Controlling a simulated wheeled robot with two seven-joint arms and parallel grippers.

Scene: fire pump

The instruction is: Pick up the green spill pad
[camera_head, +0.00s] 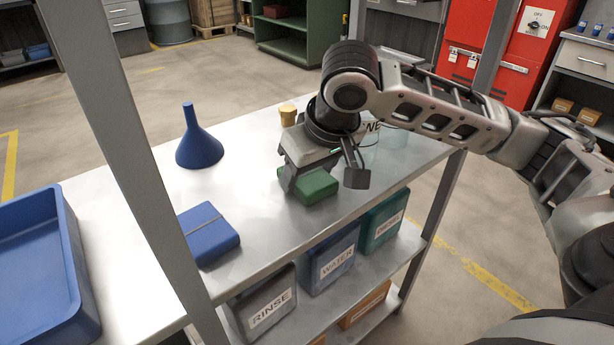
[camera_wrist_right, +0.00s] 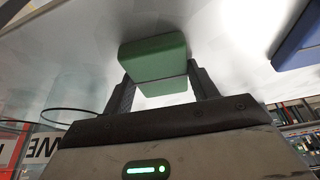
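The green spill pad (camera_head: 318,189) is a small green block on the metal table top. In the right wrist view the pad (camera_wrist_right: 153,52) shows between and just ahead of my fingertips, with a dark seam around its side. My right gripper (camera_head: 323,181) reaches down over the pad, its fingers spread to either side. The gripper (camera_wrist_right: 161,72) looks open there; whether either finger touches the pad I cannot tell. Part of the pad is hidden by the gripper in the head view. My left gripper is not in view.
A blue tray (camera_head: 75,260) is at left. Grey table posts (camera_head: 130,150) rise nearby. Labelled bins (camera_head: 330,260) fill the lower shelf.

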